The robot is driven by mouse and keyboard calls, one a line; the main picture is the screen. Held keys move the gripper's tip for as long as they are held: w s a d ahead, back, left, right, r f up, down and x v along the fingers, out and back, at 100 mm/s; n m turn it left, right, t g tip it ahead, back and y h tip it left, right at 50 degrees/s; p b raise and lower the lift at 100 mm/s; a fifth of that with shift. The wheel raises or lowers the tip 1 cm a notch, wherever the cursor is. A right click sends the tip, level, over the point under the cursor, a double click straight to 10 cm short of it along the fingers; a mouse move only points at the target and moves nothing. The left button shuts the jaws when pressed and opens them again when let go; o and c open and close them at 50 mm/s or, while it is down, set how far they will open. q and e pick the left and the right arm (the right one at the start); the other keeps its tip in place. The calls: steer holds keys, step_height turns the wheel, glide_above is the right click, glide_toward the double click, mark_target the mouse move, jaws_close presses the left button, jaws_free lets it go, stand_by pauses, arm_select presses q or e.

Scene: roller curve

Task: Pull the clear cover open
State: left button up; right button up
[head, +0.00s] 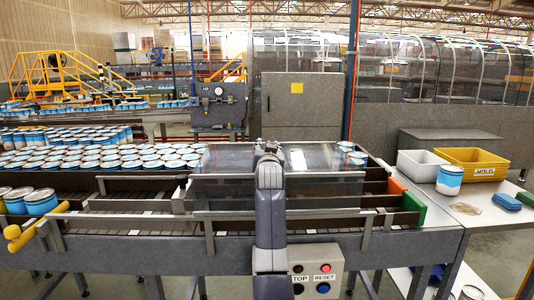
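The clear cover (320,158) is a see-through panel over the right part of the conveyor, in the middle of the head view. Cans and rails show faintly through it. My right arm rises from the bottom middle of the picture, and its gripper (268,148) is in front of the cover's middle, hiding part of it. The fingers are small and seen from behind, so I cannot tell whether they are open or shut, or whether they touch the cover. My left gripper is not in view.
Many blue and white cans (100,160) fill the conveyor at left. A STOP/RESET box (315,270) hangs on the front. At right, a table (480,232) holds a can (449,180), a grey bin (420,165) and a yellow MOLD bin (472,162). A yellow-ended bar (20,238) juts out at left.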

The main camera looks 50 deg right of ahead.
steer(key=v, duration=1.2)
stand_by(0.3)
